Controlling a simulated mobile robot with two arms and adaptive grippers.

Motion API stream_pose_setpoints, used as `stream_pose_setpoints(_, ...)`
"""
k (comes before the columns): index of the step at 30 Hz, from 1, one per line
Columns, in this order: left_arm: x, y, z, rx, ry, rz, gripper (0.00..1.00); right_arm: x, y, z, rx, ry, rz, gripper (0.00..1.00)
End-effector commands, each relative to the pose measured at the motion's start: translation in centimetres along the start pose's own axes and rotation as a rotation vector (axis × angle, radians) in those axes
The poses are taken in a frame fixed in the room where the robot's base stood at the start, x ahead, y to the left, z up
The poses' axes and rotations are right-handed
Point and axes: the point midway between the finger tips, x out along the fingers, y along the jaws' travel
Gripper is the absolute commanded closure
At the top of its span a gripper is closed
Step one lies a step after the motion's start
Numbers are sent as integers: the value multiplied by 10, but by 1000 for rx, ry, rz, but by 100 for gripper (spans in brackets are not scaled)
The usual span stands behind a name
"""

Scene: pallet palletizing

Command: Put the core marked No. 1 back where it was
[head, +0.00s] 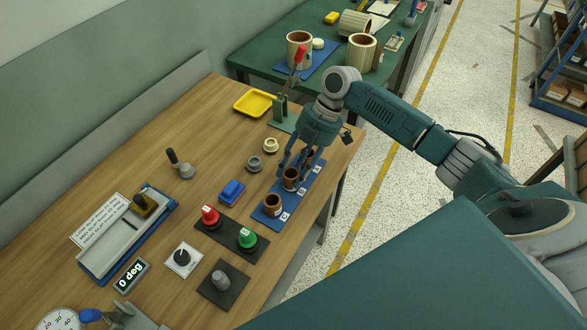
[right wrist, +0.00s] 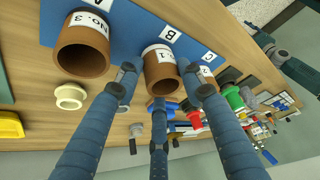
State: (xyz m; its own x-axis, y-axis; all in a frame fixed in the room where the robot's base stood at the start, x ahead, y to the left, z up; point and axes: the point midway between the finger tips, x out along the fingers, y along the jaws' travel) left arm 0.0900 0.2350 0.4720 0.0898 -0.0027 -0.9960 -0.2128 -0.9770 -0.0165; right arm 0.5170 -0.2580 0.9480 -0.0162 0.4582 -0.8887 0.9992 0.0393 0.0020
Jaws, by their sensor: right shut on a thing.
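The core marked No. 1, a brown tube with a white label, is in the middle of the right wrist view (right wrist: 161,72) and at the blue mat's middle place in the head view (head: 291,179). My right gripper (head: 297,167) is shut on it, fingers around its sides. It is beside the mat's letter B card (right wrist: 171,36); whether it touches the mat (head: 262,218) is unclear. The core marked No. 3 (right wrist: 84,48) is on one side. Another brown core (head: 273,205), its number unreadable, stands at the mat's near end. My left gripper is out of view.
A yellow tray (head: 253,103) and a green stand with a red handle (head: 283,113) are beyond. Bare wood lies around (head: 215,145).

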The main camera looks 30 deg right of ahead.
Motion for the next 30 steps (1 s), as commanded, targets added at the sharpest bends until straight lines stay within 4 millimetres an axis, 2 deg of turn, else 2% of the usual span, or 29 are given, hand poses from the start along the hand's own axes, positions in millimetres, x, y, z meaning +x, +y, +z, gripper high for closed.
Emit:
stream_pose_setpoints(5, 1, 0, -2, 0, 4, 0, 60, 3, 0, 2, 0, 0, 0, 93)
stream_pose_setpoints(6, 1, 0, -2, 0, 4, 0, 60, 3, 0, 2, 0, 0, 0, 60)
stream_pose_setpoints(9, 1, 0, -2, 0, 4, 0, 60, 3, 0, 2, 0, 0, 0, 43)
stream_pose_setpoints(20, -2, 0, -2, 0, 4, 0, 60, -2, 0, -1, -1, 0, 1, 43)
stream_pose_setpoints(23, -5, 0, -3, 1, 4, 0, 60, -13, 1, -5, -1, -1, 2, 43)
stream_pose_setpoints(25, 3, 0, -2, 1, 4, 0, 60, -23, 2, -2, -1, -2, 4, 43)
stream_pose_setpoints(30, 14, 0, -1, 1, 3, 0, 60, -61, 1, -2, -1, -1, 4, 43)
